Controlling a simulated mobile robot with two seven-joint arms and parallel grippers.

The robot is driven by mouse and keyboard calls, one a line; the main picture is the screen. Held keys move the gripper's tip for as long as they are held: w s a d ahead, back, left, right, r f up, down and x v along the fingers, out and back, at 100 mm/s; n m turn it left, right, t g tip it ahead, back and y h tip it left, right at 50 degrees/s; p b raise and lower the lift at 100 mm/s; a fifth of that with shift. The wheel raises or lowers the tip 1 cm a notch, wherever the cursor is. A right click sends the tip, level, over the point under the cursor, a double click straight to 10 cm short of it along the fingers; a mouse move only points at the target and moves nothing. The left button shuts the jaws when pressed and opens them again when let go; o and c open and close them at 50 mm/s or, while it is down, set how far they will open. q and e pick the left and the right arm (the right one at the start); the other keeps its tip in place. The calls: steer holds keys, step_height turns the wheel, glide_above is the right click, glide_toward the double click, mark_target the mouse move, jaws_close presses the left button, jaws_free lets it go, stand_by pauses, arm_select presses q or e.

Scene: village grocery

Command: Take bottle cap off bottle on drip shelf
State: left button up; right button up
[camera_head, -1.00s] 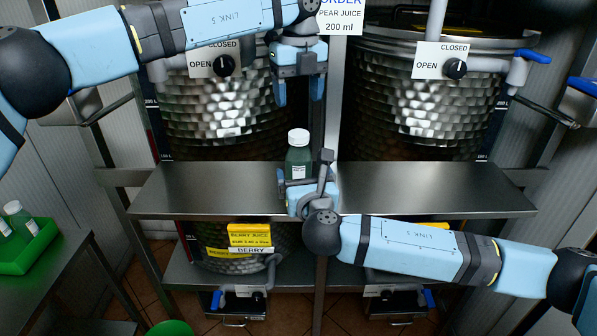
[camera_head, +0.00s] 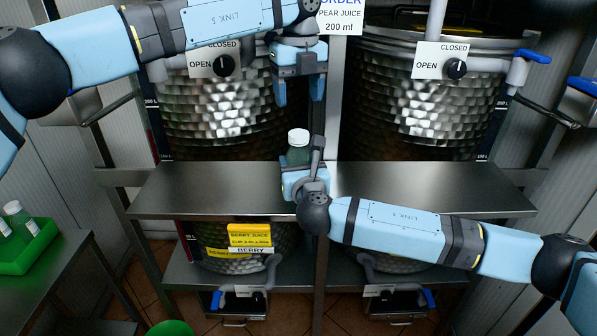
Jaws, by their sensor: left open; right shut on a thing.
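The bottle (camera_head: 298,156) is dark green and stands upright on the steel drip shelf (camera_head: 220,190). Its white cap (camera_head: 298,136) is on its top. My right gripper (camera_head: 306,168) is low at the bottle and shut on it; it hides the bottle's lower part and label. My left gripper (camera_head: 299,90) hangs above the bottle, pointing down with its fingers apart. It is empty, and a gap shows between its fingertips and the cap.
Two hammered steel tanks (camera_head: 225,110) (camera_head: 425,105) stand behind the shelf, with knobs marked open and closed. A green crate (camera_head: 35,255) with bottles is at the far left. The shelf is clear on both sides of the bottle.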

mark_target(299, 133)
jaws_close()
arm_select(q)
steer(key=m, duration=0.6)
steer(key=shift+m, duration=0.3)
steer(key=m, duration=1)
steer(key=shift+m, duration=0.3)
steer(key=m, duration=1)
steer(key=shift+m, duration=0.3)
steer(key=m, duration=1.2)
steer(key=shift+m, duration=0.3)
steer(key=m, duration=0.4)
steer(key=shift+m, duration=0.3)
steer(key=shift+f, duration=4)
